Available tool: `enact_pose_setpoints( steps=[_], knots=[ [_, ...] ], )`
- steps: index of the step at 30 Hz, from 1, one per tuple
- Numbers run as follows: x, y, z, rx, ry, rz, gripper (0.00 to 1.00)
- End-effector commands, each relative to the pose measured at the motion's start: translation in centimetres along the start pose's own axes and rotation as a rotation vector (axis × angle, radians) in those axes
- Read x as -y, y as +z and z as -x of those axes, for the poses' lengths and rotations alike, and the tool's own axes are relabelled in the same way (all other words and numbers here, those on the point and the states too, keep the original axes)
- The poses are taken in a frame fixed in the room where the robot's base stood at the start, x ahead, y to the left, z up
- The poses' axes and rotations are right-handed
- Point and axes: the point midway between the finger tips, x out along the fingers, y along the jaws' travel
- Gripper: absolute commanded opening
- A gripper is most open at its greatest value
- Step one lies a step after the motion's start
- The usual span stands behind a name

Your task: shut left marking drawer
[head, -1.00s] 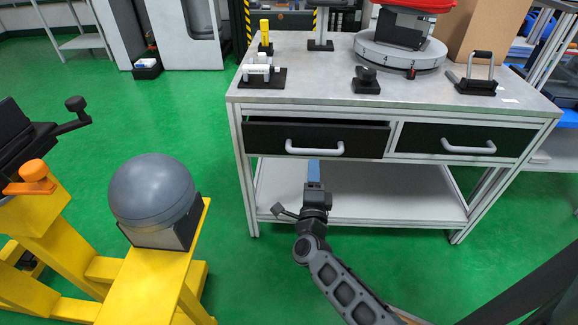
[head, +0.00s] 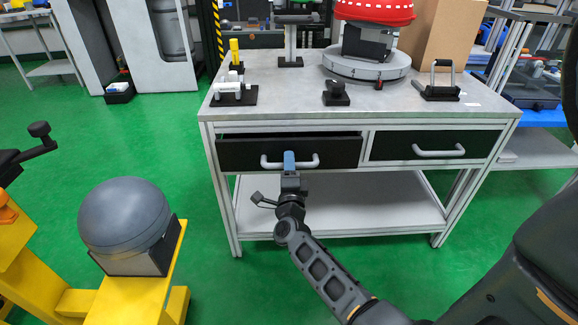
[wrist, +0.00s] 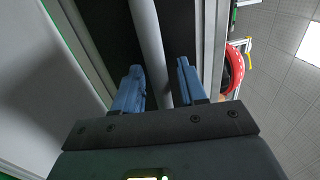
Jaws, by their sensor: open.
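The left drawer (head: 238,154) has a black front and a grey bar handle (head: 308,163). It stands slightly open, with a dark gap along its top edge. My gripper (head: 289,160) is in front of it at the handle, near the handle's middle. In the wrist view my gripper (wrist: 157,82) has two blue fingers spread apart, and the grey handle (wrist: 148,40) runs between them. The fingers look open; I cannot tell whether they touch the bar. The right drawer (head: 385,146) looks shut.
The workbench top (head: 290,86) holds a round grey turntable (head: 366,65) with a red-topped part, a black clamp (head: 336,93) and small fixtures. A lower shelf (head: 330,200) lies under the drawers. A grey dome (head: 124,213) on a yellow stand is at left. Green floor between is clear.

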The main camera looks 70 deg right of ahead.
Motion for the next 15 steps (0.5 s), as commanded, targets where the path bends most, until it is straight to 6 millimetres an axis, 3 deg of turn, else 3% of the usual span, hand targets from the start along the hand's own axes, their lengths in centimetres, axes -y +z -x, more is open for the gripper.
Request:
enact_pose_setpoints(
  steps=[2, 15],
  knots=[
    [0.00, 0.00, 0.01, 0.000, 0.000, 0.000, 0.41],
    [-0.01, 0.00, 0.04, 0.000, 0.000, 0.000, 0.00]
  ],
)
